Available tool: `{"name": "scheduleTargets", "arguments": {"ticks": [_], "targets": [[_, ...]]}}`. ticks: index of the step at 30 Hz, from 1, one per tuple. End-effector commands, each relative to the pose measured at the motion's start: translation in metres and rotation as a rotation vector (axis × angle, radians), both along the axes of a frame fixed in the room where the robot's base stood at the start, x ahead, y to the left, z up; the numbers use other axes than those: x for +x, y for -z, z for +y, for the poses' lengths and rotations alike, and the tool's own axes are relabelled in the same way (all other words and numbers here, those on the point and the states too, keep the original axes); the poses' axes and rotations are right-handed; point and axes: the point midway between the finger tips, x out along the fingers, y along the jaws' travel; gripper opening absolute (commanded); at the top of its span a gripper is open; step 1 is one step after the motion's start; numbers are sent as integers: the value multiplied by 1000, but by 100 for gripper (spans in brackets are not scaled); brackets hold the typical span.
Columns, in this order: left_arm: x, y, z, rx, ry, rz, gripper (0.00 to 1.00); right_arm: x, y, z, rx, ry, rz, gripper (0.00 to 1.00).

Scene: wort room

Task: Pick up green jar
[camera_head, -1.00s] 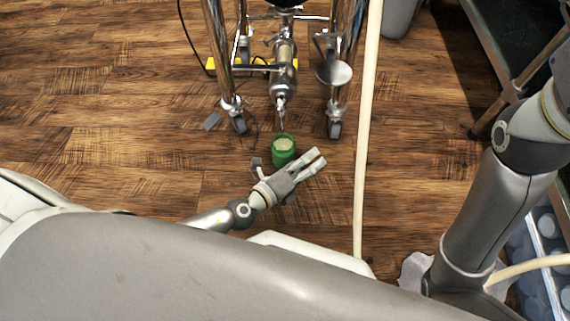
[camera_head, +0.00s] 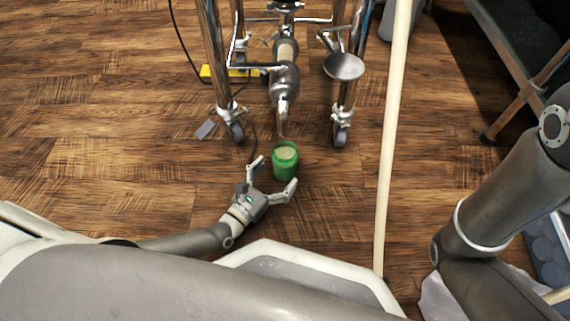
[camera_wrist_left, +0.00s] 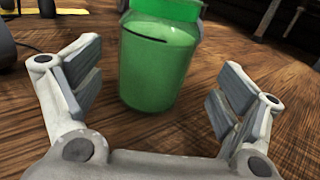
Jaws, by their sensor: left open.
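The green jar (camera_head: 285,163) stands upright on the wooden floor, below the metal spout of the wheeled stand. Its top looks open, with something pale inside. My left gripper (camera_head: 275,177) is open, its fingers pointing toward the jar. In the left wrist view the jar (camera_wrist_left: 156,62) stands ahead, between and slightly beyond the two spread fingers (camera_wrist_left: 158,92). Neither finger appears to touch it. The jar's top is cut off in that view. My right arm shows at the right of the head view, but its gripper is out of view.
The steel stand's caster wheels (camera_head: 235,131) flank the spout (camera_head: 283,122) just behind the jar. A pale hose or pole (camera_head: 391,150) runs down the floor to the right. A dark metal table (camera_head: 515,60) stands at the upper right.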

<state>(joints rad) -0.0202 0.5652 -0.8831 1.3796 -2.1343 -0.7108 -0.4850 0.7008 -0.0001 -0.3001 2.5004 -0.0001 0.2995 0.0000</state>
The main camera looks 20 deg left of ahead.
Motion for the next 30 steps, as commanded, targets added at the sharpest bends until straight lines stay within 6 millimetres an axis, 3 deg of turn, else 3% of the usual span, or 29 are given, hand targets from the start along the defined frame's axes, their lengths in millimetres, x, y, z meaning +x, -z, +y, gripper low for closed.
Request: {"name": "scheduleTargets", "arguments": {"ticks": [11, 20, 30], "targets": [[45, 1, -10, -3, -2, 0, 91, 0, 31, 0, -1, 0, 0, 0], [49, -2, -12, -2, -1, 2, 91, 0, 31, 0, -1, 0, -1, 0], [49, -2, -11, -1, -1, 3, 47, 0, 31, 0, -1, 0, -1, 0]]}}
